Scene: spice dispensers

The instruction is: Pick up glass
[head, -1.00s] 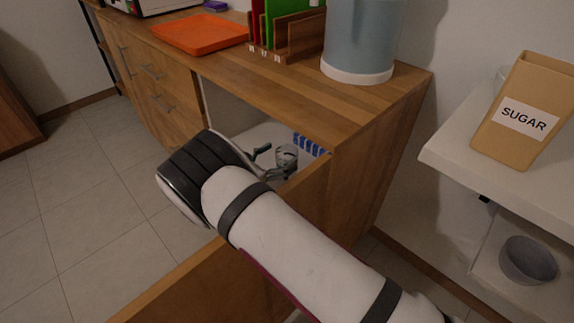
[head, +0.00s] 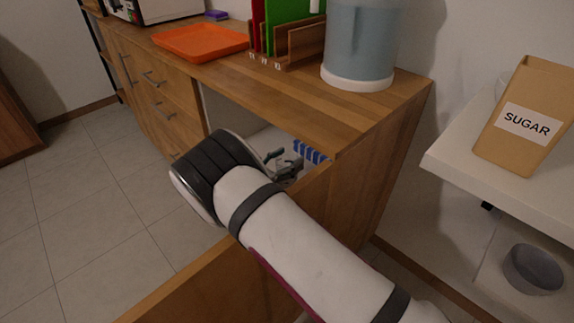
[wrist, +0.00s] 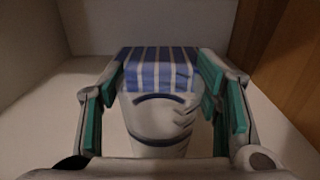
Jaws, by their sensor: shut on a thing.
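The clear glass (wrist: 155,132) stands between the fingers of my gripper (wrist: 163,100) in the wrist view, with dark rings around it. My gripper is shut on it, with teal-lined fingers on its left and right sides. In the head view my gripper (head: 283,163) reaches into the open compartment of the wooden cabinet (head: 375,165). There the glass is small and mostly hidden among the fingers. Whether the glass still touches the white floor of the compartment is unclear.
A blue-and-white striped item (wrist: 160,70) is right behind the glass. The compartment's wooden side wall (wrist: 275,65) is close on the right. The open cabinet door (head: 205,285) lies below my arm. A sugar bag (head: 525,115) stands on the shelf at right.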

